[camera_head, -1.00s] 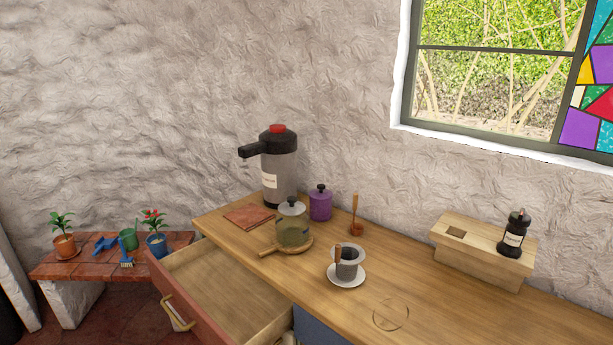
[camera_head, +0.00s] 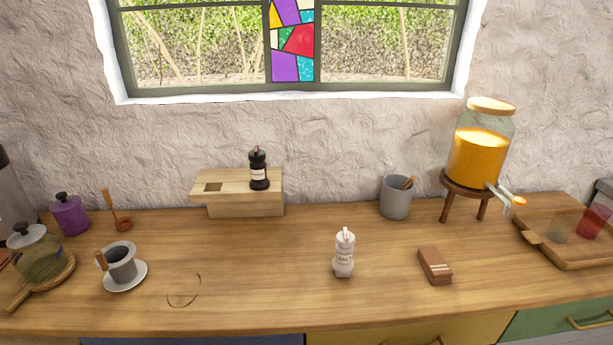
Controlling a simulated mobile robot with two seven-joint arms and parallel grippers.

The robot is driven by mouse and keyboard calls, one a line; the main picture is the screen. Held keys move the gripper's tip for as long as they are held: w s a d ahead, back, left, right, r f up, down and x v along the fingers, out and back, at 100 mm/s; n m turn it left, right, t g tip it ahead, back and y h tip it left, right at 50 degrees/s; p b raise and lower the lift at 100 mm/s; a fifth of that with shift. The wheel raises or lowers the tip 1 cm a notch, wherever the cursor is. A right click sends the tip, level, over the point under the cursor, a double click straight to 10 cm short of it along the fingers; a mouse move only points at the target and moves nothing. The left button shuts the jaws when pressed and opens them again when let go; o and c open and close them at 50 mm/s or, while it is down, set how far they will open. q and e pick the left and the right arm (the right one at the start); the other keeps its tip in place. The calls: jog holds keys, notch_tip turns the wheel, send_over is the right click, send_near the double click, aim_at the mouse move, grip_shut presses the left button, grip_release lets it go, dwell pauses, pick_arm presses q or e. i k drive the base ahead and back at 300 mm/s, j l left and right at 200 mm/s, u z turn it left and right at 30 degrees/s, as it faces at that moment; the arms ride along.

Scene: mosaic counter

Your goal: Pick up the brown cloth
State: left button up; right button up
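A thin reddish-brown sliver (camera_head: 3,259) shows at the far left edge, beside the glass teapot; it appears to be the edge of the flat brown cloth, most of which is out of view. A small brown block-like item with pale stripes (camera_head: 435,266) lies on the right half of the counter; I cannot tell whether it is cloth or a box. Neither of my grippers is in view.
On the wooden counter (camera_head: 240,300) stand a glass teapot (camera_head: 38,260), a purple jar (camera_head: 69,215), a cup on a saucer (camera_head: 122,265), a salt shaker (camera_head: 344,255), a grey crock (camera_head: 396,198), a drink dispenser (camera_head: 478,155) and a wooden tray (camera_head: 560,248).

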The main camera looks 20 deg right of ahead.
aim_at(438, 272)
jog(key=z, duration=1.7)
jog(key=i+l+u, duration=0.1)
jog(key=l, duration=0.25)
jog(key=i, duration=0.05)
